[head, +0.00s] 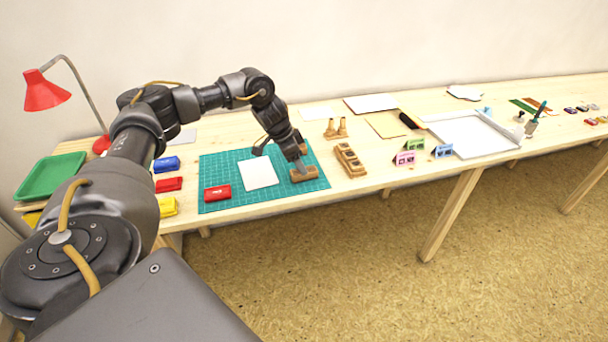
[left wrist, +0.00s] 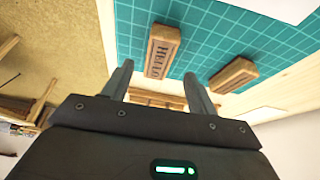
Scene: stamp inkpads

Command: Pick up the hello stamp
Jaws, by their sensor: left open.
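The hello stamp (left wrist: 163,50) is a wooden block with HELLO on its top, lying on the green cutting mat (left wrist: 215,38). In the left wrist view it is just beyond my left fingertips, roughly in line with the gap. My left gripper (left wrist: 158,80) is open with nothing between its fingers. In the head view, my left gripper (head: 284,157) is low over the right part of the mat. A wooden block (head: 304,175), apparently the hello stamp, lies below it, partly hidden by a finger. A second wooden stamp (left wrist: 234,75) lies beside it. My right gripper is not in view.
A white card (head: 260,174) and a red inkpad (head: 217,193) lie on the mat. Blue, red and yellow inkpads are left of it. A wooden holder (head: 349,160) stands right of the mat. The table's front edge is close by.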

